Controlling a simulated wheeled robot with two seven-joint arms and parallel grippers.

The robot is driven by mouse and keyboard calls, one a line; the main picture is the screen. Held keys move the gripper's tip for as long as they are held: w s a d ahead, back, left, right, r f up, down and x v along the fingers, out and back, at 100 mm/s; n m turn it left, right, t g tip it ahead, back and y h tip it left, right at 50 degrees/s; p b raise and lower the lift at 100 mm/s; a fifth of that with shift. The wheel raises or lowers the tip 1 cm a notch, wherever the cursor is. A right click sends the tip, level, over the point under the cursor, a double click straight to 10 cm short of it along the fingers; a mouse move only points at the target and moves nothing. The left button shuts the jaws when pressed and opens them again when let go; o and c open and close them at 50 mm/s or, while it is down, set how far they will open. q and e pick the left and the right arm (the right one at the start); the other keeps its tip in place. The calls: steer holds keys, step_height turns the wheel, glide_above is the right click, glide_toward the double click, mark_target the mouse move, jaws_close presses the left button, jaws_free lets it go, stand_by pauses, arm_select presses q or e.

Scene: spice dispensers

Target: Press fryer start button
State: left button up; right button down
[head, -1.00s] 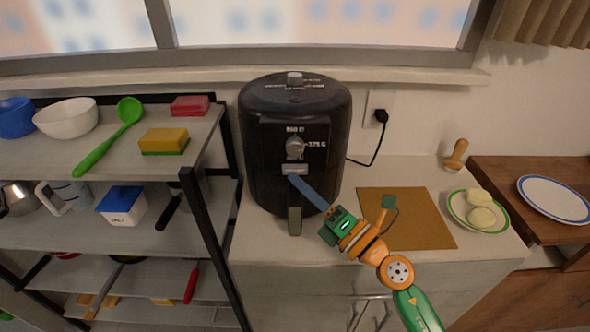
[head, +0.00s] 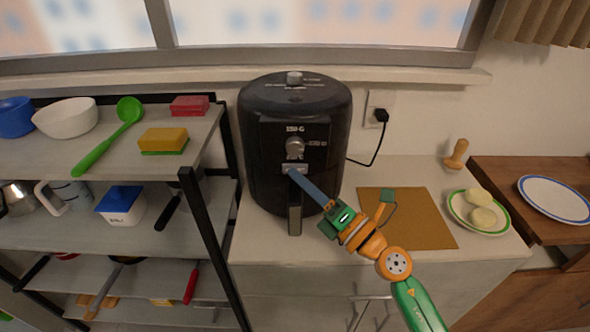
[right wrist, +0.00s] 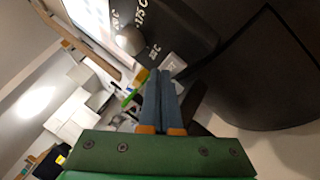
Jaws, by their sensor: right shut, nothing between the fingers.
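The black air fryer (head: 262,150) stands on the counter against the wall, with a round silver knob (head: 295,147) on its front. Below the knob is a small silver rectangular button (head: 302,168). My right gripper (head: 292,172) is shut and empty, with its blue fingertips at the lower edge of this button. In the right wrist view the two blue fingers (right wrist: 162,74) lie close together and point at the pale button (right wrist: 173,62). I cannot tell whether they touch it. The knob (right wrist: 130,40) shows beyond it. My left gripper is not in view.
The fryer handle (head: 295,214) sticks out below the fingers. A brown mat (head: 425,222) and a plate with pale food (head: 459,212) lie to the right. A shelf rack (head: 205,215) with kitchenware stands at the left. A cord runs to the wall outlet (head: 379,112).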

steer(key=shift+w, duration=0.1)
stand_by(0.5)
steer(key=shift+s+p, duration=0.4)
steer(key=shift+s, duration=0.35)
steer(key=shift+s, duration=0.4)
steer(key=s+p, duration=0.1)
steer(key=s, duration=0.3)
steer(key=shift+s+p, duration=0.1)
steer(key=shift+p, duration=0.25)
